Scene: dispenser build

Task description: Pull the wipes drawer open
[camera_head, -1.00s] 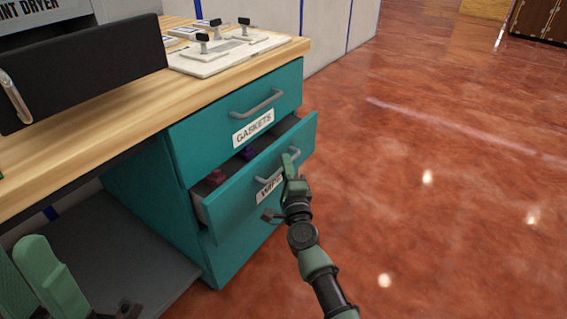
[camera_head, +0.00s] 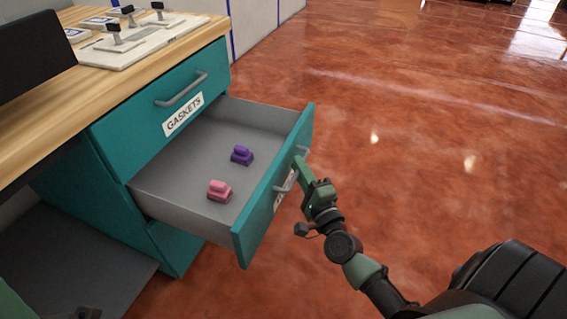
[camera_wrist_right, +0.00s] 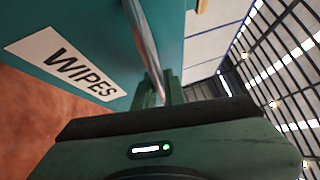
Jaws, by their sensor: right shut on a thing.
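The wipes drawer (camera_head: 277,190) is a teal-fronted drawer with a grey interior, standing well out of the cabinet. A pink item (camera_head: 219,190) and a purple item (camera_head: 241,155) lie inside it. My right gripper (camera_head: 303,170) is shut on the drawer's bar handle, at the outer side of the front. In the right wrist view the handle (camera_wrist_right: 143,40) runs down between the fingers (camera_wrist_right: 152,92), beside the WIPES label (camera_wrist_right: 68,64). My left gripper is not clearly in view.
The closed gaskets drawer (camera_head: 150,118) is above, under the wooden worktop (camera_head: 130,88). A white board with black-knobbed parts (camera_head: 140,42) sits on the worktop. The red floor (camera_head: 430,150) in front of and right of the drawer is clear.

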